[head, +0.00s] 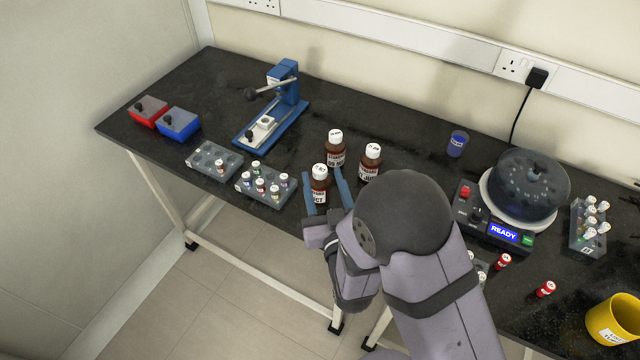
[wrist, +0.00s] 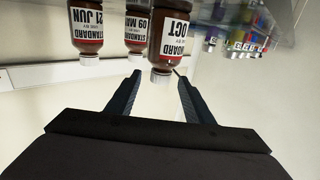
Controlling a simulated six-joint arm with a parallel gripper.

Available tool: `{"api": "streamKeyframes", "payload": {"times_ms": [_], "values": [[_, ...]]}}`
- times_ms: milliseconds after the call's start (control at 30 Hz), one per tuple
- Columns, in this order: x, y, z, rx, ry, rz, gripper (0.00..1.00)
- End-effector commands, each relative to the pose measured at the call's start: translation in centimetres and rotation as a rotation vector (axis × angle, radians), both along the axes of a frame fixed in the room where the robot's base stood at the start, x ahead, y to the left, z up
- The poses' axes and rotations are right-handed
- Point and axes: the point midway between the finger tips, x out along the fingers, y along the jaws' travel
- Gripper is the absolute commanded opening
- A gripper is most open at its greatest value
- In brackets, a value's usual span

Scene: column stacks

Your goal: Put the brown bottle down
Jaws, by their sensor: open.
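Three brown bottles with white caps and white labels stand upright on the black bench. The nearest brown bottle (head: 319,184) is at my gripper (head: 325,190); it also shows in the wrist view (wrist: 168,35), upside down in that picture, with label text ending "OCT". My gripper is open, with its blue fingers on either side of this bottle; in the wrist view the fingers (wrist: 158,85) stand apart. A second brown bottle (head: 336,149) stands behind it, and a third (head: 370,162) stands to the right. The wrist view shows them as "09 MAR" (wrist: 138,28) and "21 JUN" (wrist: 87,30).
Vial racks (head: 265,186) stand left of the bottles, near the front edge. A blue press (head: 272,108) is behind them. A round machine (head: 525,185) reading READY, a blue cup (head: 457,143) and a yellow mug (head: 614,320) are to the right. Bench behind the bottles is clear.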

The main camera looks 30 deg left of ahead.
Motion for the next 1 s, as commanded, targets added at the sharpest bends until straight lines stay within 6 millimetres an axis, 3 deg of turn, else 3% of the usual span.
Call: {"api": "streamKeyframes", "payload": {"times_ms": [567,1000], "values": [[1.9,1.6,0.2,0.000,0.000,-0.001,0.47],[5.2,4.5,0.5,0.001,-0.002,-0.001,0.47]]}}
